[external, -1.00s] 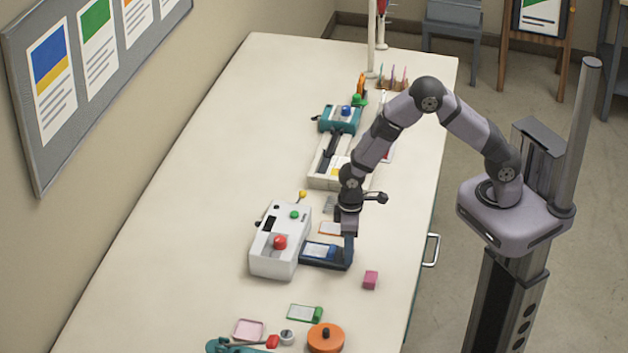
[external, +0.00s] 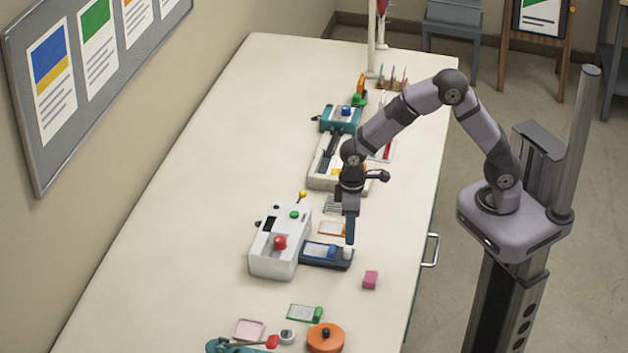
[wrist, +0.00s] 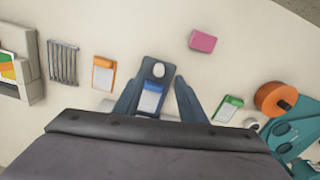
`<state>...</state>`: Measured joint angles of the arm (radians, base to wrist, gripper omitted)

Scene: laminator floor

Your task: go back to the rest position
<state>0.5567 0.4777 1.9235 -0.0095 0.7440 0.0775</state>
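My gripper (external: 350,238) is just above the outer end of the dark feed tray (external: 312,262) of the white laminator (external: 268,258). In the wrist view my gripper (wrist: 160,85) has its two fingers spread apart with nothing held between them. A white knob (wrist: 159,70) on the tray shows in the gap, and this knob (external: 347,253) also shows below the fingers in the external view. A blue and white card (wrist: 151,99) lies on the tray. My arm reaches over the table in a bent arch.
A pink block (external: 371,280) lies right of the tray. An orange-edged card (external: 333,229) and a teal and cream trimmer (external: 330,160) lie behind. An orange round (external: 326,338) and a green-edged card (external: 304,313) are in front. The table's left side is clear.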

